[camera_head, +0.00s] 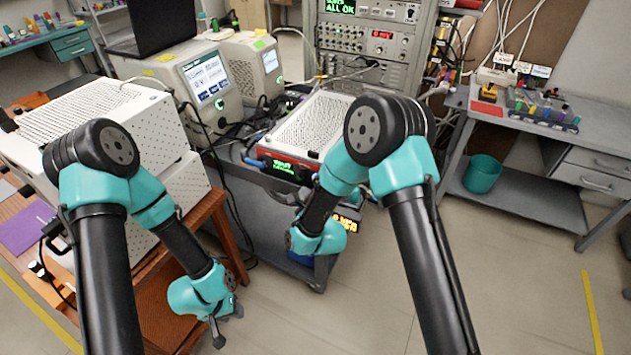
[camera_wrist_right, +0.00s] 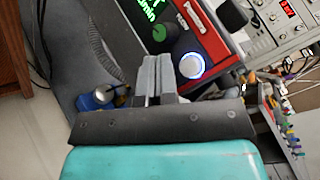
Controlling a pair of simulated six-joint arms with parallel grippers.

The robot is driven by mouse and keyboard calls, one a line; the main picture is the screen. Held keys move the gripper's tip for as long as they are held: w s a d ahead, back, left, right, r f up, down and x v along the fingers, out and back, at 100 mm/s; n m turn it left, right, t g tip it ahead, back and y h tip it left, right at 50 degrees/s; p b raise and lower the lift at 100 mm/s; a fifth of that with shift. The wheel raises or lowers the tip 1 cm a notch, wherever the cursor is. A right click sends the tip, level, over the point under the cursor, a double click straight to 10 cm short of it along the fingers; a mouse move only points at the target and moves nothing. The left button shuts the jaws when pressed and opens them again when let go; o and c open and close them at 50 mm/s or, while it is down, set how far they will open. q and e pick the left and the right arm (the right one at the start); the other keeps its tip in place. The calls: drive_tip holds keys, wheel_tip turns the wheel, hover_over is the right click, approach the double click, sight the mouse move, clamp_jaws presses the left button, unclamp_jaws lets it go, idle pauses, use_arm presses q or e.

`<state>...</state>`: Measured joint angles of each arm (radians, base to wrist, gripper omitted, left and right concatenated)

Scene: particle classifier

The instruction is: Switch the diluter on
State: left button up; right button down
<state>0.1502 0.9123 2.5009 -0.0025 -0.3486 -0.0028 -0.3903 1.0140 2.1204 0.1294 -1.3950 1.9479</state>
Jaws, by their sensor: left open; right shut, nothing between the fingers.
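A red-fronted instrument (camera_head: 290,168) with a perforated white top and a lit green display stands on the cart in the head view; I cannot read a label naming it the diluter. My left gripper (camera_head: 228,325) is open and empty, low beside the wooden table.
A white perforated box (camera_head: 90,110) sits on the wooden table at left. Boxes with screens (camera_head: 200,75) stand behind. An instrument rack (camera_head: 365,45) is at the back. A grey bench (camera_head: 520,195) with a teal bin (camera_head: 482,174) is at right. The front floor is clear.

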drive_tip(key=shift+s+a, duration=0.3)
drive_tip(key=shift+s, duration=0.2)
drive_tip(key=shift+s+a, duration=0.25)
drive_tip(key=shift+s, duration=0.25)
